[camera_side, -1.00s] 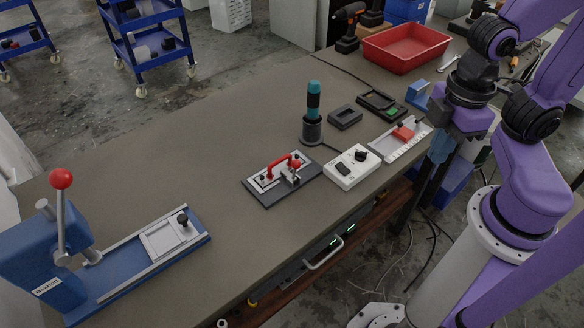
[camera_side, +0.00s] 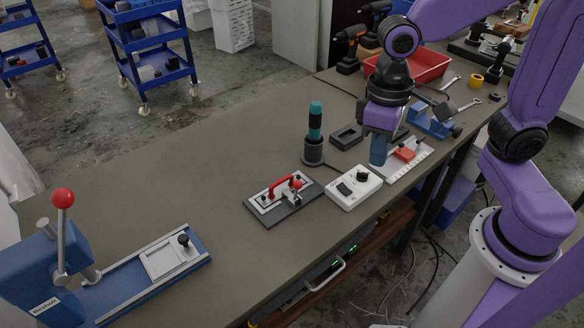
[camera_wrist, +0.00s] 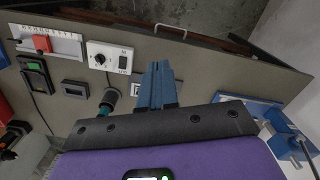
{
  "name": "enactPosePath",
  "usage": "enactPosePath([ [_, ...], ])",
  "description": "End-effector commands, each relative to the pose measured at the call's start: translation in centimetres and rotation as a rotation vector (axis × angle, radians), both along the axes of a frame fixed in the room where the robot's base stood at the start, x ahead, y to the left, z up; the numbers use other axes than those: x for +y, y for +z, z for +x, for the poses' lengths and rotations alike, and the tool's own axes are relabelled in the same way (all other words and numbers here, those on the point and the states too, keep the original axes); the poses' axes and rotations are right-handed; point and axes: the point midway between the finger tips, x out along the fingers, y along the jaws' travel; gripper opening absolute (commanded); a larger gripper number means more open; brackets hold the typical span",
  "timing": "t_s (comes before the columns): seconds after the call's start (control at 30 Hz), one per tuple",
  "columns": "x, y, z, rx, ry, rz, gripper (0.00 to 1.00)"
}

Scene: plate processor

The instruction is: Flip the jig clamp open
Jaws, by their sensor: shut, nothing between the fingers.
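In the wrist view most of the jig (camera_wrist: 136,89) is hidden behind my fingers. My gripper (camera_side: 378,152) is shut and empty, with its blue fingers pointing down. It is above the bench's right part, clear of the jig and to its right. In the wrist view the fingertips of my gripper (camera_wrist: 159,66) are together.
A white control box (camera_side: 354,187) lies just right of the jig, and a teal-handled screwdriver in a dark holder (camera_side: 313,150) stands behind it. A blue press (camera_side: 50,265) with a red-knobbed lever stands at the left. A red tray (camera_side: 428,67) is at the back.

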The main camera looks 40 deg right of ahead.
Motion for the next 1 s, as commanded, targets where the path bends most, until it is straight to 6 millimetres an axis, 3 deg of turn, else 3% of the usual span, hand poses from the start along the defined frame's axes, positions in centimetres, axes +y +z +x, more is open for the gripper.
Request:
enactPosePath([
  [0.2, 2.2, -0.4, 5.5, 0.033, -0.355, -0.036, 0.00],
  [0.5, 3.7, -1.7, 12.9, 0.077, -0.841, -0.093, 0.00],
  [1.0, 2.6, -5.9, 24.1, 0.155, -1.638, -0.217, 0.00],
])
